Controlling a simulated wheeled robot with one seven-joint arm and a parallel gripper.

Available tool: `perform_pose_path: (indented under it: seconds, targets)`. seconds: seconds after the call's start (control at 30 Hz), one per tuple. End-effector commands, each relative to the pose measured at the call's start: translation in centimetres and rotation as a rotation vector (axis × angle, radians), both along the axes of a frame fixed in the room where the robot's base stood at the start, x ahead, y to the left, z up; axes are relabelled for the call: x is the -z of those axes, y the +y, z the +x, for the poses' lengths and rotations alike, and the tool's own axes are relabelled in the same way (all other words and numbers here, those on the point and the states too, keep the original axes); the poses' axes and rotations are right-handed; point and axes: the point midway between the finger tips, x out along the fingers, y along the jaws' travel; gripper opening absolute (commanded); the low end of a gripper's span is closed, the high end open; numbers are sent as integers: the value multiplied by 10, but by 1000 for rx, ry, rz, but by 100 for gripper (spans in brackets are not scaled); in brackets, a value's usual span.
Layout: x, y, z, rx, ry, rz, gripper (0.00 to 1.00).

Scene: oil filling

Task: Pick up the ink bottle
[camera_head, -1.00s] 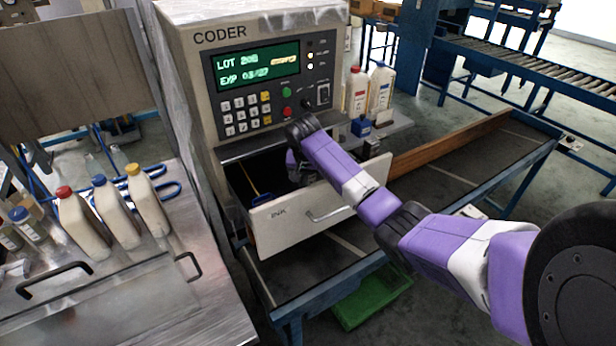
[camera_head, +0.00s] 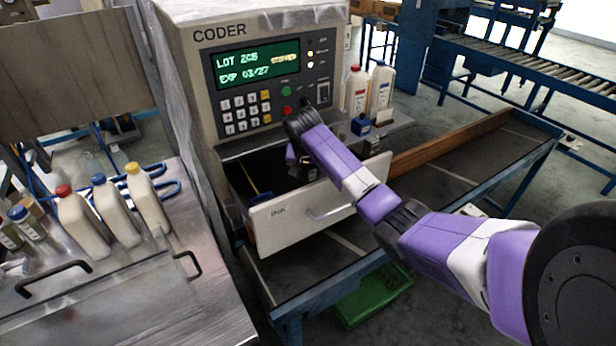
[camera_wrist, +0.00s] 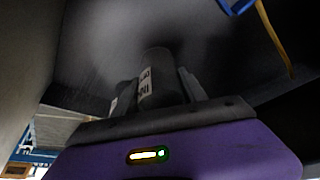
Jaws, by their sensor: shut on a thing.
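The ink bottle (camera_wrist: 158,78) is a small black cylinder with a white label in the wrist view. It stands between the two fingers of my gripper (camera_wrist: 160,92), which is shut on it. The bottle is too dark and small to make out clearly there. A second pale label patch shows at the left finger in the wrist view; I cannot tell what it belongs to.
A yellow and blue tool (camera_head: 254,187) lies in the left of the drawer. The coder (camera_head: 262,85) rises behind it. White bottles (camera_head: 357,92) and a small blue-topped bottle (camera_head: 361,126) stand on the right shelf. Several capped jugs (camera_head: 116,212) stand on the left metal bench.

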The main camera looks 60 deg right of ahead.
Motion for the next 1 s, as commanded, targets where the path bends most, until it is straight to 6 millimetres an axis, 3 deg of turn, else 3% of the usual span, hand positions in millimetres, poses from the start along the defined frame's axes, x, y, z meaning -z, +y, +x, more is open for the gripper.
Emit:
perform_pose_path:
  seconds: [0.37,0.8,1.0]
  targets:
    - [-60,0,2,-2,-5,-3,0]
    - [-54,105,44,-6,-2,1,0]
    - [-55,143,60,-5,-1,0,0]
